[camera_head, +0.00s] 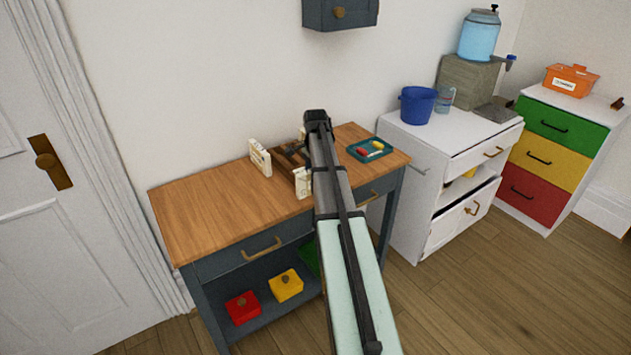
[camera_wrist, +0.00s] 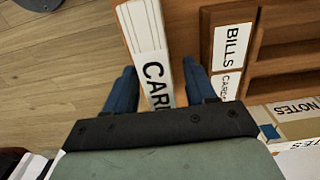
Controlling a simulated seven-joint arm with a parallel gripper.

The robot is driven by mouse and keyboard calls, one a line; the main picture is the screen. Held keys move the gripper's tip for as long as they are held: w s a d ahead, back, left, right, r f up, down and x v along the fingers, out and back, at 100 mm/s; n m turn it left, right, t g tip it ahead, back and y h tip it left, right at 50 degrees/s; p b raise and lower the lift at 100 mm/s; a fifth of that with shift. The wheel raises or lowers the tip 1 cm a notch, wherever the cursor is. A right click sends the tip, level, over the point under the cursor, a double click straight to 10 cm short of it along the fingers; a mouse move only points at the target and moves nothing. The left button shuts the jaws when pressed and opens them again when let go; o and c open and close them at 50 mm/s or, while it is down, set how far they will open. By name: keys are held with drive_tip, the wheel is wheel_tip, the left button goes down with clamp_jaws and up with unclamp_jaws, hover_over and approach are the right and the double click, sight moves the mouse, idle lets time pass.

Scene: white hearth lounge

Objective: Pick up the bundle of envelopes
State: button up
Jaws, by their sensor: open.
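In the wrist view, a cream bundle of envelopes (camera_wrist: 142,28) with a white label reading "CAR", the rest hidden, stands between the two blue fingers of my gripper (camera_wrist: 160,70). The jaws are open, one finger on each side, with the right finger nearer the bundle. My gripper's body hides its near end. The head view shows cream bundles around a brown wooden sorter (camera_head: 285,168): one to the left (camera_head: 260,157), one at the front (camera_head: 303,184), and one behind, partly hidden by my arm. My gripper's fingers cannot be made out there.
The sorter's slots carry labels, including "BILLS" (camera_wrist: 232,45); a bundle labelled "NOTES" (camera_wrist: 297,108) lies close by. A teal tray (camera_head: 369,150) sits right of the sorter on the wooden-topped table (camera_head: 200,205). The table's left part is clear. A blue bucket (camera_head: 417,105) stands farther right.

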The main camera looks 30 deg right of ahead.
drive_tip(key=c, duration=1)
clamp_jaws()
